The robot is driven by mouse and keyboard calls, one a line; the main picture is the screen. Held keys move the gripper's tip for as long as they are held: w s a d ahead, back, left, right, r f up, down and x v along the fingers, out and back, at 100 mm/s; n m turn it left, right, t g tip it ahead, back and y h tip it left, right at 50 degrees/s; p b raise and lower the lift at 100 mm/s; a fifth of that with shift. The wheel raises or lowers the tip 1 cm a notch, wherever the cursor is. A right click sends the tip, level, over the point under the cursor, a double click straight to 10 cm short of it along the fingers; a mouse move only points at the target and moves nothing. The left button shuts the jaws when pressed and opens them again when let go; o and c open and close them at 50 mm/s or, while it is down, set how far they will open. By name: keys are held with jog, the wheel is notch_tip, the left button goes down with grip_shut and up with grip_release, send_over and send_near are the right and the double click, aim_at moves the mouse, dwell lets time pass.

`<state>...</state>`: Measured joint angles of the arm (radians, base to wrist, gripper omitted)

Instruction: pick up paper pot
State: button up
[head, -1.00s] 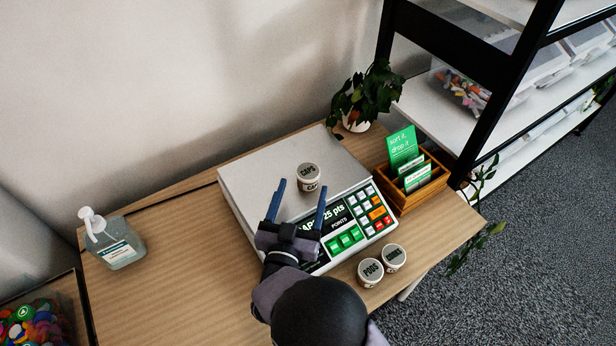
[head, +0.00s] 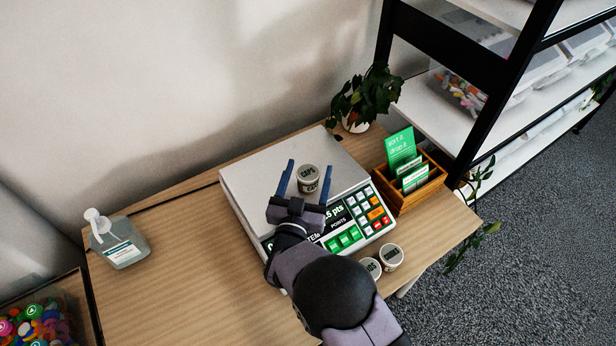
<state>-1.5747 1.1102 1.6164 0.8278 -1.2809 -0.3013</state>
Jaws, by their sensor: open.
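A wooden card box (head: 412,185) stands right of the scale, with a potted plant (head: 365,98) behind. A sanitizer bottle (head: 118,243) stands on the left of the table (head: 180,280). A bin of colourful caps (head: 38,325) is at lower left. Black-framed shelves (head: 490,110) rise at right.

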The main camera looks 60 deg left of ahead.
aim_at(308, 173)
jog(key=c, duration=1.2)
jog(key=shift+r, duration=0.1)
jog(key=shift+r+b, duration=0.85)
jog(key=shift+r, duration=4.1)
